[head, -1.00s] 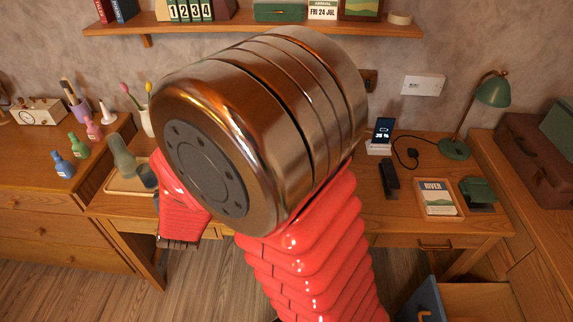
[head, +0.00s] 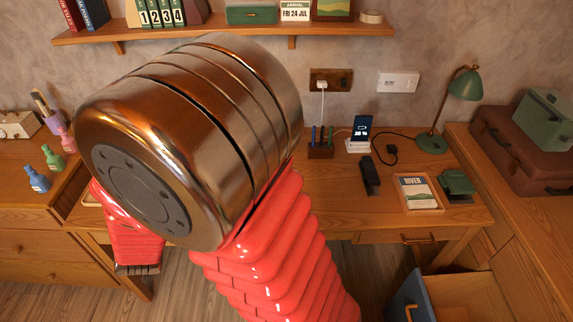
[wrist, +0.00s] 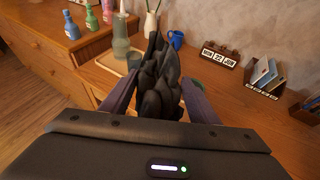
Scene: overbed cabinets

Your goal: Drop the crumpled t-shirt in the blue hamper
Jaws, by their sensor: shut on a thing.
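A dark, crumpled cloth, which looks like the t-shirt (wrist: 160,85), stands up between the fingers of my gripper (wrist: 158,98) in the wrist view. The fingers are shut on it from both sides. In the head view my arm's large metal joint and red ribbed sleeve fill the middle, and neither my gripper nor the cloth can be made out. I see no blue hamper in either current view.
An open drawer with a blue front (head: 408,298) juts out at lower right. Bottles (wrist: 92,18) stand on the left dresser.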

